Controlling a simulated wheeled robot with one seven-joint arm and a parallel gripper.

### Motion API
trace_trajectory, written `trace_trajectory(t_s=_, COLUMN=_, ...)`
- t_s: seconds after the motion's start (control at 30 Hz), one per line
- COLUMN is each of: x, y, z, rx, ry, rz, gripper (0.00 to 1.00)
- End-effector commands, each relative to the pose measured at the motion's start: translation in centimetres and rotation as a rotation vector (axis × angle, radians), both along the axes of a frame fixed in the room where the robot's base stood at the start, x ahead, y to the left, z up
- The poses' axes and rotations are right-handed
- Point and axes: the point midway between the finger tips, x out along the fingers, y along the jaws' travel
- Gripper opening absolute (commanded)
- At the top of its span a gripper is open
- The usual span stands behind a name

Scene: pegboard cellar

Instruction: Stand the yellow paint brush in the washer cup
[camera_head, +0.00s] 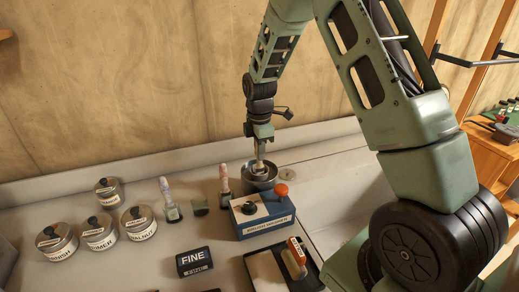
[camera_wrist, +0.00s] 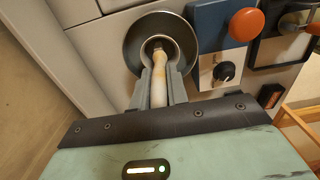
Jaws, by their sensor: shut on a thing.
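My gripper (camera_head: 259,160) points down over the grey metal washer cup (camera_head: 264,184), which stands behind a blue box. In the wrist view the fingers (camera_wrist: 159,74) are shut on a pale yellowish shaft, the paint brush (camera_wrist: 158,84). The brush runs from between the fingers toward the middle of the round washer cup (camera_wrist: 134,48), and its far end shows over the cup's opening. Whether that end touches the cup's floor I cannot tell. In the head view the brush is mostly hidden by my gripper.
The blue box (camera_head: 262,228) with an orange knob (camera_head: 281,190) stands close in front of the cup. Two upright handled tools (camera_head: 168,200) (camera_head: 224,180), several lidded tins (camera_head: 100,232) and a FINE block (camera_head: 194,261) stand to the left. A black tray (camera_head: 265,271) lies in front.

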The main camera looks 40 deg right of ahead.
Motion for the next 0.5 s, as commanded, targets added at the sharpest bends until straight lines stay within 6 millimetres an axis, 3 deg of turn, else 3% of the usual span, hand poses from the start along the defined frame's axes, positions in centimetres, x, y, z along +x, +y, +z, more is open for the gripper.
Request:
trace_trajectory(t_s=0.37, x=0.0, y=-0.01, z=0.02, rx=0.0, ry=0.0, rz=-0.001, gripper=0.0)
trace_trajectory(t_s=0.4, x=0.01, y=-0.01, z=0.02, rx=0.0, ry=0.0, rz=-0.001, gripper=0.24)
trace_trajectory(t_s=0.47, x=0.01, y=0.0, z=0.02, rx=0.0, ry=0.0, rz=-0.001, gripper=0.41)
trace_trajectory(t_s=0.5, x=0.01, y=0.0, z=0.02, rx=0.0, ry=0.0, rz=-0.001, gripper=0.41)
